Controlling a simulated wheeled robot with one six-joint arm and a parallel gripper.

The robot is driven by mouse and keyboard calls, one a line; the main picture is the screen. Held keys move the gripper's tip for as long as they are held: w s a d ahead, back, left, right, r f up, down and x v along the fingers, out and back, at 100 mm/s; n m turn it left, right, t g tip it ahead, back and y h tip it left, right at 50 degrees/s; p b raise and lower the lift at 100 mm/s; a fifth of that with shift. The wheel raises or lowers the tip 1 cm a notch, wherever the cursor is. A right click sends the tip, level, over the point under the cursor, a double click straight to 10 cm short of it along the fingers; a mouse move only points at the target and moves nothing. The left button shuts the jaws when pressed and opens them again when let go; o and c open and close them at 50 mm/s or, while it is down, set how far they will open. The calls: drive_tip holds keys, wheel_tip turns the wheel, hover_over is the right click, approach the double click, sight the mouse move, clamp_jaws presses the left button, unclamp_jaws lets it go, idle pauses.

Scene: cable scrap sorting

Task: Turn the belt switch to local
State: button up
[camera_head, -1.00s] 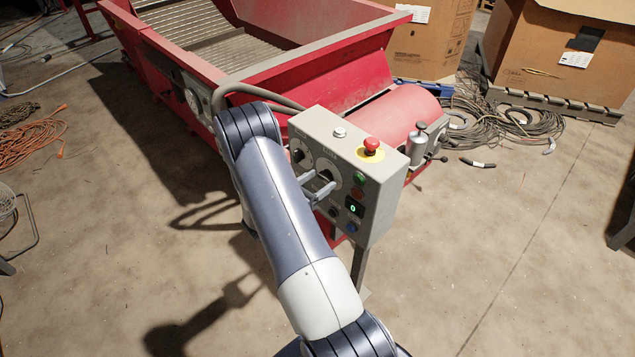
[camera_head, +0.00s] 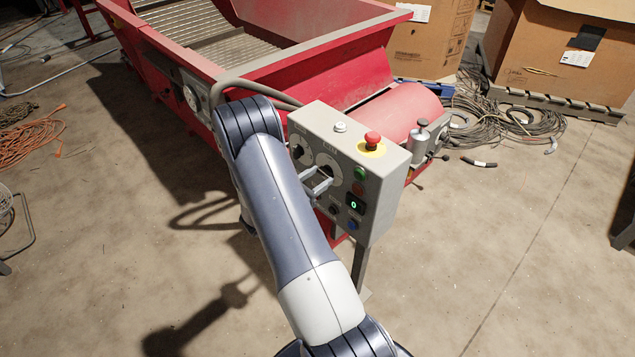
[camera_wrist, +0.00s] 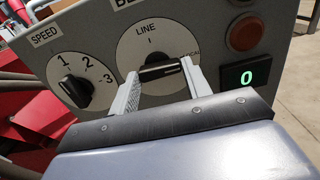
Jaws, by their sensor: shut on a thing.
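The belt switch (camera_wrist: 160,72) is a black bar knob on a round white dial on the grey control box (camera_head: 378,205). In the wrist view the knob lies nearly level, its white mark towards the right, where the partly hidden LOCAL label (camera_wrist: 191,53) is. The LINE label (camera_wrist: 146,27) is at the dial's top. My gripper (camera_wrist: 162,75) is shut on the knob, one finger at each end. In the head view my gripper (camera_head: 317,182) reaches the box's front; the knob is mostly hidden there.
The speed dial (camera_wrist: 76,88) is just left of the belt switch. A red emergency stop (camera_head: 372,139) is on top of the box. A lit green 0 display (camera_wrist: 246,76) is to the right. A red hopper (camera_head: 330,75) stands behind.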

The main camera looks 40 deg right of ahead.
drive_tip(key=o, duration=1)
drive_tip(key=a, duration=1)
drive_tip(key=shift+s+a, duration=0.4)
drive_tip(key=shift+s, duration=0.05)
drive_tip(key=d, duration=1.1)
drive_tip(key=shift+w, duration=0.4)
drive_tip(key=shift+r+p, duration=0.15)
drive_tip(key=shift+p, duration=0.3)
drive_tip(key=shift+a+n, duration=0.1)
drive_tip(key=shift+n, duration=0.2)
